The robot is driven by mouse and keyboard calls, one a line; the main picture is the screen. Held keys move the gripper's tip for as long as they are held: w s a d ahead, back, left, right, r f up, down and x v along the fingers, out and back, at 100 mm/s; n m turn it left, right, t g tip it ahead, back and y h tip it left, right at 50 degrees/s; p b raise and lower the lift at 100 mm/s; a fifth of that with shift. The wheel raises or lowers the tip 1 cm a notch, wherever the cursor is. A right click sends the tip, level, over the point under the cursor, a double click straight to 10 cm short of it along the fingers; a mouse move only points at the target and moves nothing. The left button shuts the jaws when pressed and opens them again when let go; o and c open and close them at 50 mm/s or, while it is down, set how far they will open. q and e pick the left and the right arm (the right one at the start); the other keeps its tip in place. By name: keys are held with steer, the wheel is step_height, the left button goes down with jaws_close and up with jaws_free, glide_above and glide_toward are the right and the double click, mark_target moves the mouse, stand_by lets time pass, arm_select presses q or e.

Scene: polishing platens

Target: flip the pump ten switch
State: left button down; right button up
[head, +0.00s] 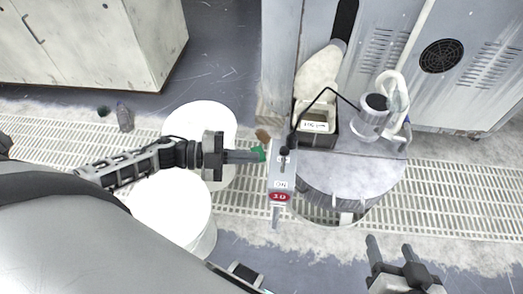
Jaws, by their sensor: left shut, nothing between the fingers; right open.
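The pump ten switch is a narrow grey box (281,172) with an "ON" label and a red "10" plate (279,197) at its lower end. It stands at the centre of the head view, in front of the round grey drum. A dark cable runs from its top. My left gripper (262,155) comes in from the left, shut and empty, with its green-marked fingertips beside the upper left edge of the box. Whether they touch it I cannot tell. The switch lever is too small to make out clearly. My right gripper (390,247) is open and empty at the lower right.
Two white buckets (172,208) stand under my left arm. A grey cabinet (450,90) is at the back right. Floor grating runs across.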

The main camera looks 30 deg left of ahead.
arm_select(q)
steer(key=v, duration=0.7)
arm_select(e)
steer(key=shift+w, duration=0.25)
arm_select(q)
steer(key=shift+f, duration=0.1)
steer(key=s+d+r+n+t+y+p, duration=0.1)
steer(key=d+n+y, duration=0.4)
steer(key=n, duration=0.5)
steer(key=s+d+r+n+t+y+p, duration=0.1)
steer(key=s+d+r+n+y+p, duration=0.2)
steer(key=d+n, duration=0.6)
steer(key=r+n+y+p, duration=0.1)
steer(key=y, duration=0.1)
steer(key=shift+y+p, duration=0.4)
arm_select(e)
steer(key=shift+d+r+g, duration=0.15)
steer(key=shift+r, duration=0.4)
steer(key=shift+d+r+g, duration=0.15)
steer(key=shift+r, duration=0.4)
